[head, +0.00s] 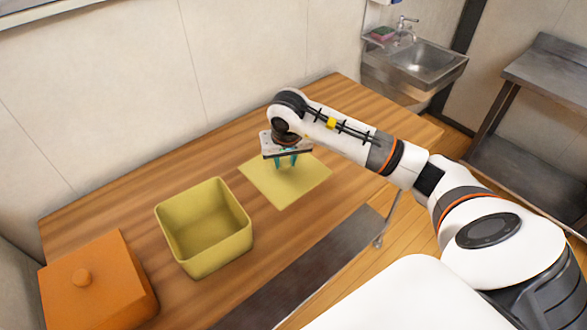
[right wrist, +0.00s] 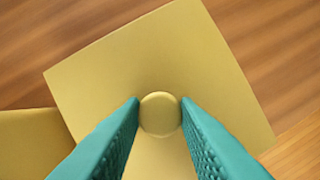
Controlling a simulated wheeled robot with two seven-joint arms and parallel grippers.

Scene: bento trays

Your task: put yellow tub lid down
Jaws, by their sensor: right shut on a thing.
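The yellow tub lid (head: 304,190) is a flat square with a round knob (right wrist: 160,113). It appears level, over the wooden table to the right of the tub. I cannot tell for sure whether it touches the table. My right gripper (head: 286,163) points down above its middle. Its teal fingers are shut on the knob, one on each side, in the right wrist view (right wrist: 160,115). The yellow tub (head: 222,252) stands open and empty on the table; a yellow corner (right wrist: 32,145) shows at the left of the right wrist view. My left gripper is out of view.
An orange box with a knobbed lid (head: 97,277) stands at the table's left end. A dark strip (head: 310,272) runs along the front edge. The wooden table (head: 345,105) is clear behind the lid. A sink (head: 420,65) is beyond it.

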